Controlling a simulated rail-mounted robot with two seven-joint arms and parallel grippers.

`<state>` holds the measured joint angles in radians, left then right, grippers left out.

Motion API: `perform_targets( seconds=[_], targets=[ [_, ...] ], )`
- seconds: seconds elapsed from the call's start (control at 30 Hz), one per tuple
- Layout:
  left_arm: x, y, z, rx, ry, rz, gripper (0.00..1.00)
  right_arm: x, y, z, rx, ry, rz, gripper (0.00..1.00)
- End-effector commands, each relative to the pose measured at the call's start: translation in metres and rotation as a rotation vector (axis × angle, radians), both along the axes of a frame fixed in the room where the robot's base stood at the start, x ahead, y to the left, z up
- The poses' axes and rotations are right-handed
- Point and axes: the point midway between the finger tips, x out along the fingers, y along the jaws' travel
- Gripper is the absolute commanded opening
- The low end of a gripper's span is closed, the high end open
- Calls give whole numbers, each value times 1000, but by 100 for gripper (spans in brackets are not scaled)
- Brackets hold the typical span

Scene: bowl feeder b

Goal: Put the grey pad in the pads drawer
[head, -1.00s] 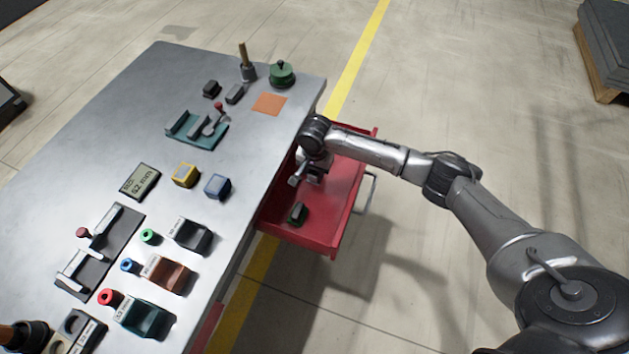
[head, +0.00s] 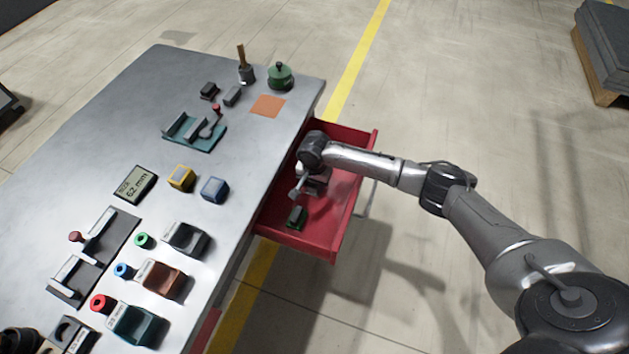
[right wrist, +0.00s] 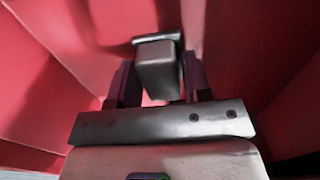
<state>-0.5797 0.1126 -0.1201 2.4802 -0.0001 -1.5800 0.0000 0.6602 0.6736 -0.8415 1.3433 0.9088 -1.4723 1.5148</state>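The red drawer (head: 335,225) is pulled out from the table's right side. My right gripper (head: 312,184) is inside it, reaching down, with its fingers mostly hidden in the head view. In the right wrist view, the grey pad (right wrist: 157,68) sits between the two dark fingers of the gripper (right wrist: 160,88), which lie close along both its sides. Red drawer walls and floor surround it. Whether the pad touches the floor I cannot tell. A dark pad with green (head: 297,215) lies in the drawer's near part. My left gripper is not in view.
The metal table (head: 110,100) carries a teal fixture (head: 195,131), yellow (head: 181,177) and blue (head: 214,188) blocks, a display (head: 135,184) and several coloured holders. Two dark blocks stand near an orange square (head: 268,105).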

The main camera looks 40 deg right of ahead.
Motion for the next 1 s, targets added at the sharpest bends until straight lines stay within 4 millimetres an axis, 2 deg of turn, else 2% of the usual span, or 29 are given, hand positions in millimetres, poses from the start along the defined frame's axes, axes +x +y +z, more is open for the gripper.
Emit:
perform_targets(
  seconds=[0.03, 0.17, 0.47, 0.57, 1.0],
  targets=[
    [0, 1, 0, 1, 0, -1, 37, 0, 0, 0, 0, 0, 0, 49],
    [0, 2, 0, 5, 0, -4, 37, 0, 0, 0, 0, 0, 0, 61],
    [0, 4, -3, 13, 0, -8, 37, 0, -1, 2, -2, -1, 0, 61],
    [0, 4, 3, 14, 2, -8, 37, 0, -1, 15, 0, -1, 0, 61],
    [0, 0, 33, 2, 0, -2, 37, 0, 0, 94, 1, 0, 0, 61]
  ],
)
